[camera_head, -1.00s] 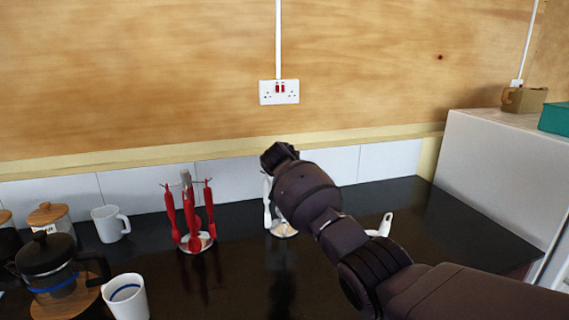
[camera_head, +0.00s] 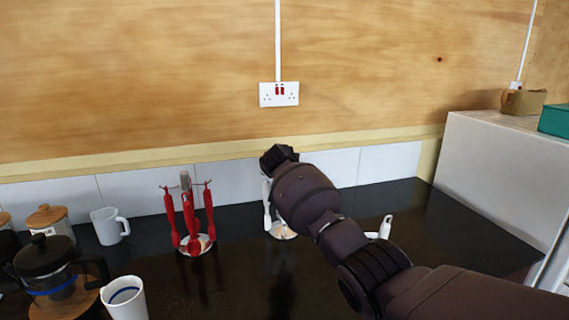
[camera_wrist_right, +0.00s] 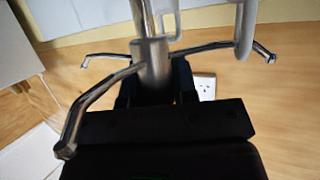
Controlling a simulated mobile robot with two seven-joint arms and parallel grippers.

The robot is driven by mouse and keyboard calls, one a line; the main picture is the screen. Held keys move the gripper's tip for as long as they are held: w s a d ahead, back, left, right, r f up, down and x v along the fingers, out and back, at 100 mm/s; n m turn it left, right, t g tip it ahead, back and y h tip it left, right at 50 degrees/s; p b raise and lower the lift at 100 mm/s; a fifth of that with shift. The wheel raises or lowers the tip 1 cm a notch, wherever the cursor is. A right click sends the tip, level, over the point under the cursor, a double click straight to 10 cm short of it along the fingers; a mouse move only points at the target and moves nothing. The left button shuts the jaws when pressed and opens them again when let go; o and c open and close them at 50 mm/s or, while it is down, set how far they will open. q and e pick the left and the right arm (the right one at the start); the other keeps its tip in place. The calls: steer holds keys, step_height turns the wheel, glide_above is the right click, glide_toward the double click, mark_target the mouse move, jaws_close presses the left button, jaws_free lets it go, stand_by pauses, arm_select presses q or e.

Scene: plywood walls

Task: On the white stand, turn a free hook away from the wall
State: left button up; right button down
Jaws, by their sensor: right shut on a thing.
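The white stand (camera_head: 283,232) stands on the dark counter, mostly hidden behind my right arm, with white utensils (camera_head: 267,200) hanging from it. In the right wrist view its metal post (camera_wrist_right: 151,62) shows at the top end, with hooks spreading out. One bare hook (camera_wrist_right: 92,108) reaches to the lower left, and another bare hook (camera_wrist_right: 105,57) reaches left. The right-hand hook (camera_wrist_right: 262,50) carries a white utensil (camera_wrist_right: 245,28). My right gripper (camera_head: 277,158) is at the stand's top; in the wrist view its fingers (camera_wrist_right: 155,88) are shut around the post. My left gripper is out of view.
A stand with red utensils (camera_head: 189,218) is to the left. A white mug (camera_head: 109,226), a French press (camera_head: 48,270) and a cup (camera_head: 126,297) are further left. Another white utensil (camera_head: 385,226) shows right of my arm. A white cabinet (camera_head: 490,180) bounds the right side.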

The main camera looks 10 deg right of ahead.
steer(key=shift+r, duration=0.15)
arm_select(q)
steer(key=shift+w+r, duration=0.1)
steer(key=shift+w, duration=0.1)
arm_select(e)
steer(key=c, duration=0.9)
jaws_free()
steer(key=shift+s+a+r+p, duration=0.2)
steer(key=shift+s+r+p, duration=0.1)
steer(key=shift+s, duration=0.35)
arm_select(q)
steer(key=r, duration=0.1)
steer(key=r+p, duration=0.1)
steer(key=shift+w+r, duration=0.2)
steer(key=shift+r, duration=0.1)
arm_select(e)
steer(key=v, duration=0.9)
steer(key=shift+s, duration=0.2)
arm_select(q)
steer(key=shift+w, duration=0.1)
arm_select(e)
steer(key=shift+f, duration=0.15)
